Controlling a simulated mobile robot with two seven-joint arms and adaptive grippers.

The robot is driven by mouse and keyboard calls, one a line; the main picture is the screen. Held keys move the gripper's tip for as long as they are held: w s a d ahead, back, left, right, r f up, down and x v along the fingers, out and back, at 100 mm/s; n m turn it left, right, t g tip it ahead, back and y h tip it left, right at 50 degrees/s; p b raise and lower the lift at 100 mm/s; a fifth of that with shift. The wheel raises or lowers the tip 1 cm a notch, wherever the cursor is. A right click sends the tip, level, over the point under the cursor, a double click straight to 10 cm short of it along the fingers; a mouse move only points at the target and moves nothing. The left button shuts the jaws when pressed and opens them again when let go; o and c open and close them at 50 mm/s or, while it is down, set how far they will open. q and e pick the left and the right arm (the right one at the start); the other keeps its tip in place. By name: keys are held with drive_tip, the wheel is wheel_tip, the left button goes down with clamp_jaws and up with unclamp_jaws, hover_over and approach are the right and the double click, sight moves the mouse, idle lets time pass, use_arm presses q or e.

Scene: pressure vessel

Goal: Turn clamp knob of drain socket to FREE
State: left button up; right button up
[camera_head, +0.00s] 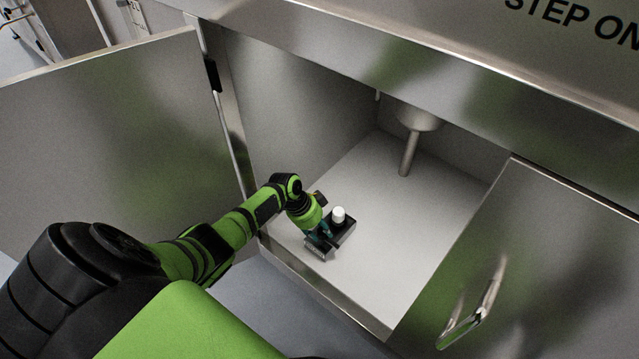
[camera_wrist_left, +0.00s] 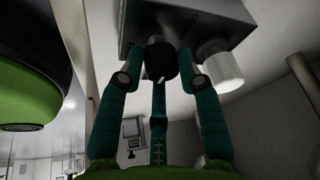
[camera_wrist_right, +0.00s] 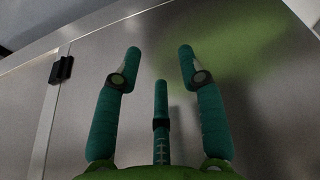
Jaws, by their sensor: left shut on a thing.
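The drain socket (camera_head: 344,232) is a small dark and grey block with a white round piece (camera_head: 338,214) on top, on the cabinet floor near its front left. In the left wrist view the block (camera_wrist_left: 215,18) hangs at the top, with the white cylinder (camera_wrist_left: 222,72) beside a black clamp knob (camera_wrist_left: 161,62) bearing a short white mark. My left gripper (camera_head: 324,234) is at the socket; its teal fingers (camera_wrist_left: 158,52) are shut around the knob. The knob's lettering cannot be read. My right gripper (camera_wrist_right: 160,65) is open and empty, before a steel panel.
The steel cabinet is open, with its left door (camera_head: 110,130) swung out and a right door (camera_head: 530,270) with a bar handle (camera_head: 478,305). A drain pipe (camera_head: 409,153) hangs inside. The cabinet floor (camera_head: 400,235) right of the socket is clear.

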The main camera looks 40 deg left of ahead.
use_arm(q)
drive_tip(key=shift+w+d+r, duration=0.1)
drive_tip(key=shift+w+r, duration=0.2)
drive_tip(key=shift+w, duration=0.15)
drive_tip(key=o, duration=1)
drive_tip(key=shift+o, duration=0.4)
drive_tip(key=shift+f, duration=0.1)
drive_tip(key=shift+s+f, duration=0.1)
drive_tip(key=shift+s, duration=0.1)
drive_tip(key=v, duration=0.7)
drive_tip(key=shift+r, duration=0.25)
